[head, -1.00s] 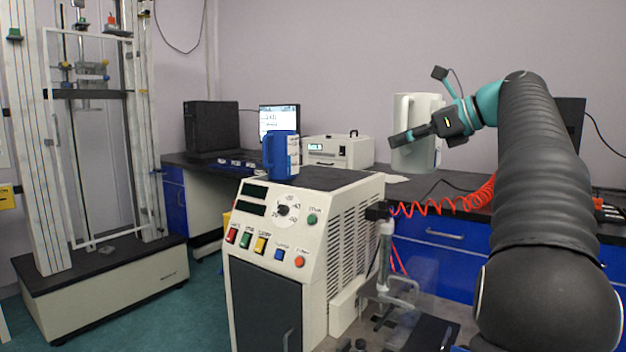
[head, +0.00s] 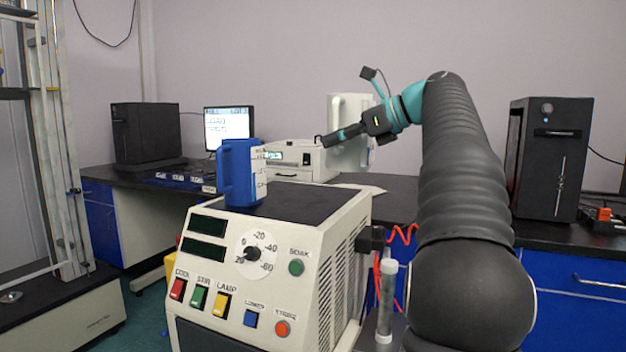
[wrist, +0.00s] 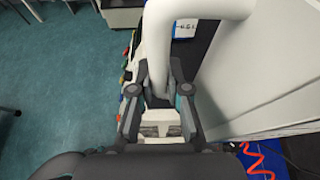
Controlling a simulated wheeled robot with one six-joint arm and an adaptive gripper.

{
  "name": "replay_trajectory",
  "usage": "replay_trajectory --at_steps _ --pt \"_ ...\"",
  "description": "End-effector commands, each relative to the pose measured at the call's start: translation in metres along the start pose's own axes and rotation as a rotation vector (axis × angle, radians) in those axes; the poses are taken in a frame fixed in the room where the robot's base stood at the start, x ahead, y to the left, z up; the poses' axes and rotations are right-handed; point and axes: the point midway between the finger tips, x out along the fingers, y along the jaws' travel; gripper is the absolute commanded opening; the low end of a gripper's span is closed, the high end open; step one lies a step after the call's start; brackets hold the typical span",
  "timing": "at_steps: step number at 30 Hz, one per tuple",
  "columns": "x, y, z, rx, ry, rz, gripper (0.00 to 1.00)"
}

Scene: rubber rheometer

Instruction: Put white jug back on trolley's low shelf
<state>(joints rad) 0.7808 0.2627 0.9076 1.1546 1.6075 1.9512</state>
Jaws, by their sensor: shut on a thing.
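The white jug (head: 350,105) is up in the air in the head view, above the height of the cream machine's top. It looks roughly upright. My gripper (head: 328,140) is in front of the jug and hides part of it. In the wrist view, the jug's white body (wrist: 245,75) fills the right side, and its handle (wrist: 158,70) passes between the two fingers of my gripper (wrist: 160,95), which are shut on it. I cannot make out a trolley or its low shelf in either view.
A cream control machine (head: 290,240) stands close in front, with a blue jug (head: 241,170) on its dark top. Behind are a dark bench with a monitor (head: 229,128), a white box (head: 300,160) and a black tower (head: 547,160). Open teal floor (wrist: 65,95) shows in the wrist view.

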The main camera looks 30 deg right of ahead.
Motion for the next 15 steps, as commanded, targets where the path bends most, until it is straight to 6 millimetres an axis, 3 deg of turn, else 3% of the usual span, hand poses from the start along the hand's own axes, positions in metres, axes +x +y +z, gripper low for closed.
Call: replay_trajectory --at_steps 15 --pt "0.085 0.014 -0.014 -0.004 -0.004 -0.009 0.0"
